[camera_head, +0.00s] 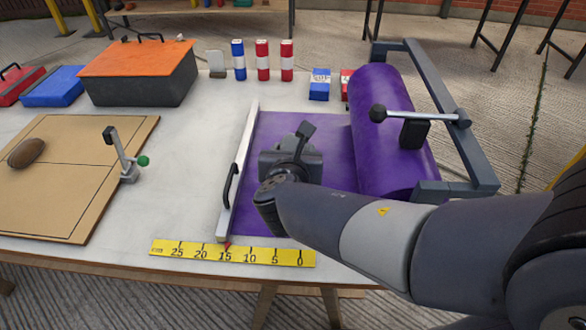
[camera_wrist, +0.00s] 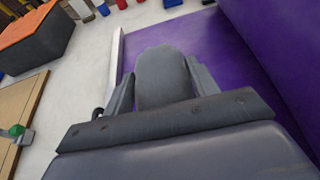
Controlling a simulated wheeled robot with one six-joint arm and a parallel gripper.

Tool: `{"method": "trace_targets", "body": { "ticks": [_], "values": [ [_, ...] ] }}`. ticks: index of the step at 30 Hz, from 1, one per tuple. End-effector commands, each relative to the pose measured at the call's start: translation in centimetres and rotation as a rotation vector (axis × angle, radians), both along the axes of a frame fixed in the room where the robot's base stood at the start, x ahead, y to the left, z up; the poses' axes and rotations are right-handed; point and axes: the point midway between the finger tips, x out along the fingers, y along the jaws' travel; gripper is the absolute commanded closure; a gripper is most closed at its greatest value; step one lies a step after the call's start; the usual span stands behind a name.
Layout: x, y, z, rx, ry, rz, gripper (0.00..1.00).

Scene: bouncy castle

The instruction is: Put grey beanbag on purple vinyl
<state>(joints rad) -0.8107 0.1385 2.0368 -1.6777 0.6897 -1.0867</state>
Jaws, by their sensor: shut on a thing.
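My gripper (camera_head: 291,158) is over the purple vinyl (camera_head: 335,150), which lies as a flat sheet running from a thick roll. In the wrist view, my gripper's two fingers stand on either side of a rounded grey beanbag (camera_wrist: 163,78) and are shut on it. In the head view my gripper and wrist hide most or all of the beanbag. The vinyl also shows in the wrist view (camera_wrist: 225,65), behind and right of the beanbag. I cannot tell whether the beanbag touches the sheet.
A pale bar with a black handle (camera_head: 231,185) lies along the vinyl's left edge. A yellow ruler (camera_head: 233,253) lies at the front. A board (camera_head: 60,200) with a brown oval object (camera_head: 27,152) and an orange-lidded box (camera_head: 138,75) are left. Cans (camera_head: 262,62) stand behind.

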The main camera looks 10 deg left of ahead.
Motion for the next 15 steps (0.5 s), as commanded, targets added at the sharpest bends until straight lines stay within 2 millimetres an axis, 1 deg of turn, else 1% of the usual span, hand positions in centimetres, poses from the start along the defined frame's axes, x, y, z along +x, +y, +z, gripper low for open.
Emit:
{"method": "trace_targets", "body": {
  "ticks": [2,6,9,14,15],
  "values": [
    [0.0,0.1,-0.9,-0.002,-0.001,0.002,0.87],
    [-0.1,0.0,-3.7,-0.005,0.001,0.002,0.87],
    [0.0,0.0,-5.3,-0.004,0.0,0.002,0.87],
    [0.0,0.1,-6.6,-0.001,-0.001,0.002,0.87],
    [0.0,0.1,-7.1,-0.002,-0.001,0.002,0.87]
  ]
}}
